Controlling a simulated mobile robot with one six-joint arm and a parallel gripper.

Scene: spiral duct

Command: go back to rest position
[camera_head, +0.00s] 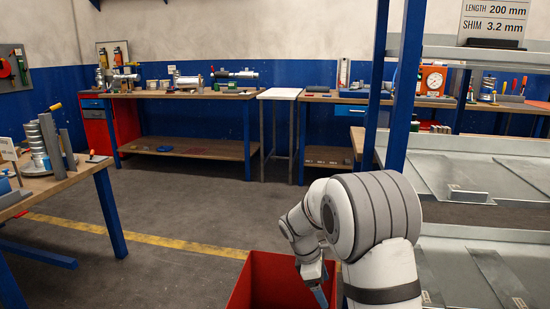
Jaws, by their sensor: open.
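My white and grey arm rises at the lower right of the middle in the head view. Its elbow bulges toward the camera and the wrist bends down to the left. My gripper (318,290) points down over the red bin (262,282), partly behind my own forearm. It is small in the picture and its fingertips are hard to make out. I see nothing held in it.
A blue-framed shelf rack with grey metal shelves (480,162) stands close on the right. A workbench (70,185) with stacked metal parts is at the left. Long benches (190,95) and a small white-topped table (280,94) line the back wall. The floor between is clear.

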